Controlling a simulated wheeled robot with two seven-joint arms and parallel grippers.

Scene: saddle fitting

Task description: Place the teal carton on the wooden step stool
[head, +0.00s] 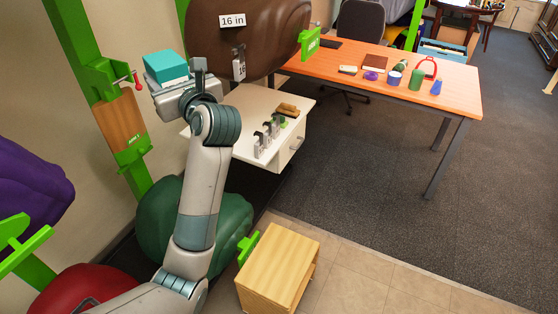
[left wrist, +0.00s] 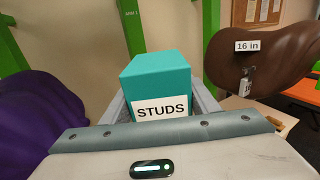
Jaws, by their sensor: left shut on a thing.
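The teal carton (head: 166,66) is held up at the left of the head view, in front of the wall. It also fills the middle of the left wrist view (left wrist: 158,80), with a white label reading STUDS. My left gripper (head: 174,80) is shut on it, one finger on each side. The wooden step stool (head: 278,262) stands on the floor at the bottom of the head view, to the right of and below the gripper, and its visible top is bare. My right gripper is not in view.
A white drawer unit (head: 262,103) with small tools stands behind my left arm. A brown saddle (head: 255,35) hangs above it. A green saddle (head: 157,224) and green rack posts (head: 72,35) are at the left. An orange table (head: 445,98) with small items stands at the back right.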

